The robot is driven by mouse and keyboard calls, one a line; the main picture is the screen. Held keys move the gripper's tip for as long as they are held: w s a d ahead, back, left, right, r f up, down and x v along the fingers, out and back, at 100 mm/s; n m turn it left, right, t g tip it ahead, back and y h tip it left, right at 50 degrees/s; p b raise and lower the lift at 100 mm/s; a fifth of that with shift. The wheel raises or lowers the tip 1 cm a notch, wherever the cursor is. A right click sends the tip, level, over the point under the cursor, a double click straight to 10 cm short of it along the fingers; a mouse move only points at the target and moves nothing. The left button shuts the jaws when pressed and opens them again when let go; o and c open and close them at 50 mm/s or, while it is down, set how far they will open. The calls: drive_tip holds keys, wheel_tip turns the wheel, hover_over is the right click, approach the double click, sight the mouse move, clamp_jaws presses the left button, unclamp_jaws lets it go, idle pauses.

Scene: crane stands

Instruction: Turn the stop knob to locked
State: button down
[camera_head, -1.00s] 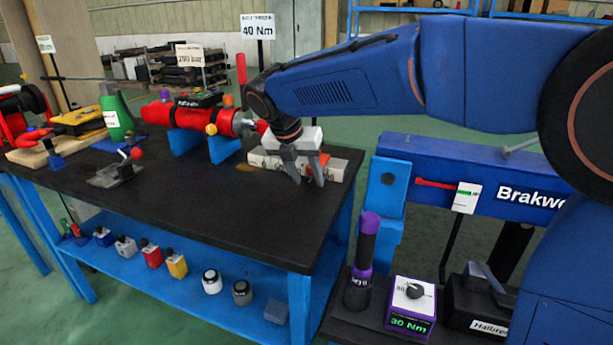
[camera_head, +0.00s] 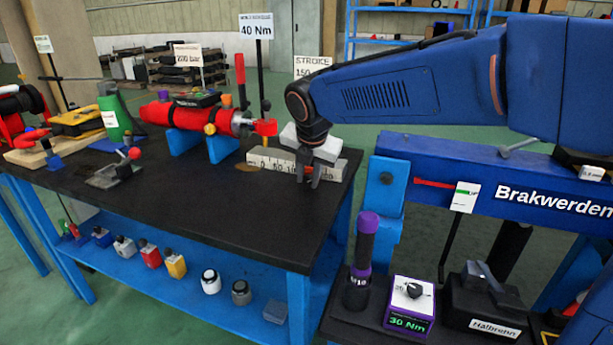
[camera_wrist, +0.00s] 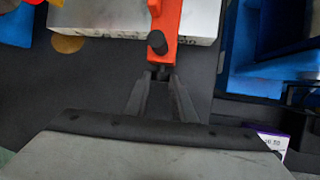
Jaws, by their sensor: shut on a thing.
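A pale block with a printed scale (camera_head: 333,171) lies on the dark bench top, with an orange stop across it. The orange stop (camera_wrist: 165,18) also shows in the wrist view, with a round black knob end (camera_wrist: 157,42) on it. My gripper (camera_head: 309,183) points down at the front edge of the scale block. Its fingers (camera_wrist: 161,75) are close together at the near end of the orange stop, shut on a small dark part, which I take as the stop knob. The fingertips hide most of that part, and its turn angle cannot be read.
A red cylinder (camera_head: 185,115) on blue cradles stands left of the scale block. A blue beam marked Brakwerden (camera_head: 470,190) stands close on the right. A purple-ringed tool (camera_head: 363,260) and a 30 Nm box (camera_head: 408,300) are in front.

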drive_tip(key=shift+s+d+f+m+t+y, duration=0.1)
drive_tip(key=shift+d+m+t+y, duration=0.15)
drive_tip(key=shift+y, duration=0.4)
drive_tip(key=shift+d+m+t+y, duration=0.15)
drive_tip(key=shift+t+y, duration=0.2)
drive_tip(key=shift+y, duration=0.3)
drive_tip(key=shift+a, duration=0.1)
drive_tip(key=c, duration=1.5)
unclamp_jaws()
drive_tip(key=shift+a, duration=0.1)
